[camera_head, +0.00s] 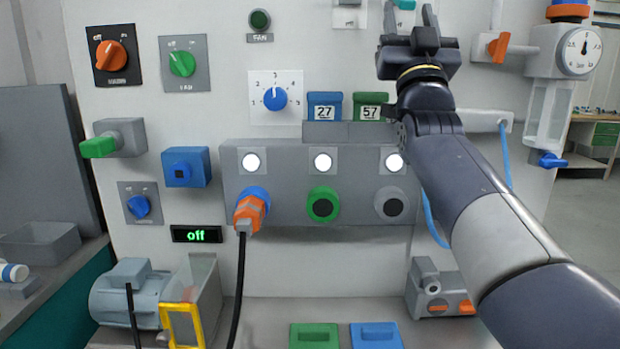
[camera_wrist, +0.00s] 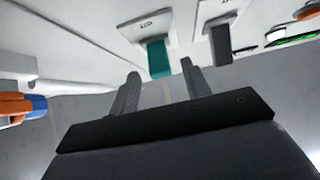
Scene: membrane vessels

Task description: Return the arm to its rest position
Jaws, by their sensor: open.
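My gripper (camera_head: 408,20) is raised at the top of the panel in the head view, at the end of my dark and grey arm. Its two fingers point upward, stand apart and hold nothing. In the wrist view my gripper (camera_wrist: 158,82) shows both fingers spread with empty space between them. A teal lever (camera_wrist: 158,58) and a grey lever (camera_wrist: 221,45) on white plates lie beyond the fingertips, with no contact that I can see. My arm hides part of the panel's right side in the head view.
The white panel (camera_head: 130,270) carries knobs, several sockets and an orange plug (camera_head: 250,212) with a black cable at the left socket. A gauge (camera_head: 578,52) and an orange-handled valve (camera_head: 498,47) stand right of my gripper. A motor (camera_head: 130,295) sits low left.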

